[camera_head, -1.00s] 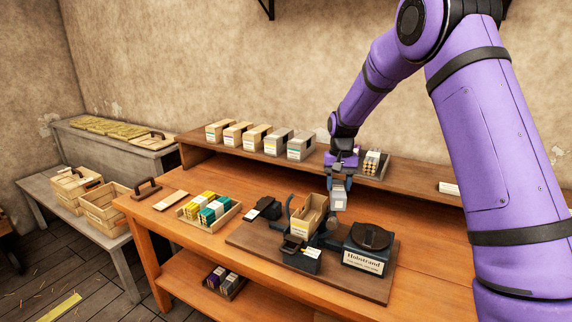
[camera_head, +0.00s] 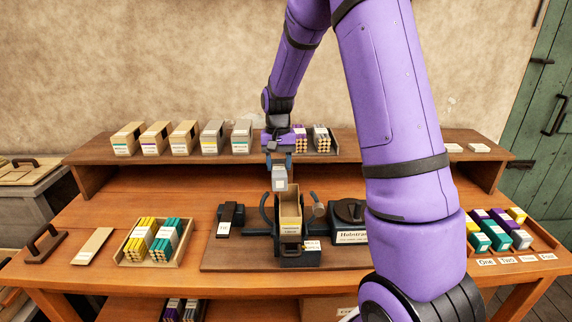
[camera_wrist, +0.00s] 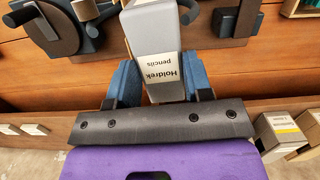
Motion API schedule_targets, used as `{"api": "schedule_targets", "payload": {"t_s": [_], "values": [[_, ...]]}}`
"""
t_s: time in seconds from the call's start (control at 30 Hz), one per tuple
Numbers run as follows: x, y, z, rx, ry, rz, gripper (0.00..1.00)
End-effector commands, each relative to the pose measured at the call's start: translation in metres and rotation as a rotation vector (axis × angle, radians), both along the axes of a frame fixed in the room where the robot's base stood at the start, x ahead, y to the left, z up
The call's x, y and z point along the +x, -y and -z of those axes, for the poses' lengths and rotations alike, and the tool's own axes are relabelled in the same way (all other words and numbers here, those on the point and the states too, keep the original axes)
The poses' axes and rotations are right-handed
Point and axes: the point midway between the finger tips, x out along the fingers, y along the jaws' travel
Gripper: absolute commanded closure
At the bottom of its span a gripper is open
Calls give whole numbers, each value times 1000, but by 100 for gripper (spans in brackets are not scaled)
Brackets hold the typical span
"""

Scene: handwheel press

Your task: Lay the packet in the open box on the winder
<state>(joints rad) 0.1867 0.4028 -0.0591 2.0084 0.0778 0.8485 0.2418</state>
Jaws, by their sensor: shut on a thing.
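My gripper (camera_head: 279,160) is shut on a grey packet (camera_head: 279,180), which hangs below it. In the wrist view, the blue fingers of my gripper (camera_wrist: 158,82) press on both sides of the packet (camera_wrist: 152,32), whose label reads "Holdrek pencils". The open box (camera_head: 290,218), tan with a label on its front, stands upright on the winder (camera_head: 222,257). The packet appears close above or behind the box's upper left; the exact gap is unclear. The inside of the box is mostly hidden.
Several closed boxes (camera_head: 183,138) and a tray of pencil bundles (camera_head: 320,142) stand on the back shelf. Another tray (camera_head: 128,260) with yellow and teal bundles is left of the winder.

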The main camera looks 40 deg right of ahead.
Motion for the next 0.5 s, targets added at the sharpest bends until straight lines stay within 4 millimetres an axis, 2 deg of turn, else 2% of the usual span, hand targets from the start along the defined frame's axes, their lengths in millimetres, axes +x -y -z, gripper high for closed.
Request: {"api": "schedule_targets", "payload": {"t_s": [0.03, 0.17, 0.5], "values": [[-11, 8, -1, 0, 1, 22, 81], [-27, 17, -1, 1, 0, 50, 81], [-30, 19, 18, 1, -1, 55, 81]]}}
